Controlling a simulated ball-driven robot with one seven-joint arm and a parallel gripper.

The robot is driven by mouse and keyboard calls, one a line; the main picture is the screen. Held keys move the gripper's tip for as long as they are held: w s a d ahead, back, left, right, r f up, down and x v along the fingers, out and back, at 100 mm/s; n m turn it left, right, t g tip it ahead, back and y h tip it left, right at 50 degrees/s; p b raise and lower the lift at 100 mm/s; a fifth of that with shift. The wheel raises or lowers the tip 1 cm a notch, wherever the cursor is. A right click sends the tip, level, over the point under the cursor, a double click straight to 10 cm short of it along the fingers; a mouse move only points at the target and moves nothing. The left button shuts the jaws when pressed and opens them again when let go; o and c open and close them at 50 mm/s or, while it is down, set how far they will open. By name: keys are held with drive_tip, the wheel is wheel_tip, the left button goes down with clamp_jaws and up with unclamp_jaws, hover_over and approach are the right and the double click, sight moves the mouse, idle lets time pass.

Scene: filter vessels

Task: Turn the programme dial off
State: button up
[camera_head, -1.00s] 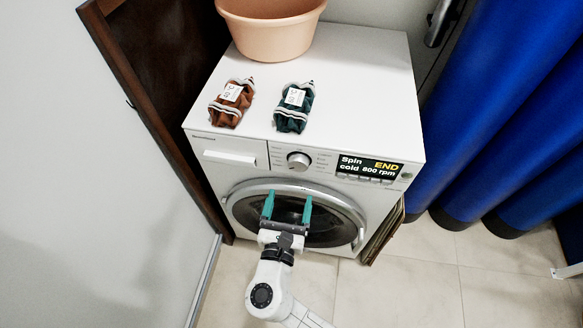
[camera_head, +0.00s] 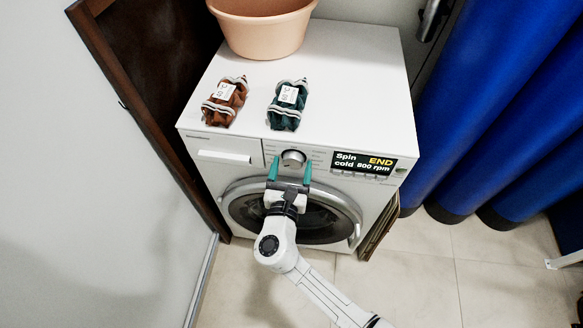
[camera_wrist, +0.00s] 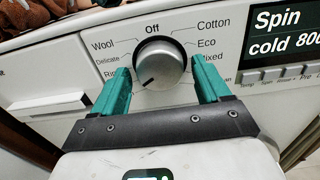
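The programme dial (camera_head: 293,158) is a round silver knob on the washing machine's front panel. In the wrist view, the dial (camera_wrist: 160,62) has a dark pointer mark aimed to the lower left, away from the "Off" label (camera_wrist: 152,29) at the top. My gripper (camera_head: 291,162) is open, with teal fingers below and to either side of the dial. In the wrist view, the fingertips (camera_wrist: 163,72) flank the dial with gaps on both sides. I cannot tell how far they are from the panel. The display (camera_head: 362,164) reads "Spin END cold 800 rpm".
A brown bundle (camera_head: 224,101) and a green bundle (camera_head: 287,105), both labelled, and a peach basin (camera_head: 263,28) sit on the machine's top (camera_head: 345,90). The detergent drawer (camera_head: 225,157) is left of the dial. The round door (camera_head: 325,222) is below. Blue curtains (camera_head: 500,100) hang at right.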

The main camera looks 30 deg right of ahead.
drive_tip(key=c, duration=0.9)
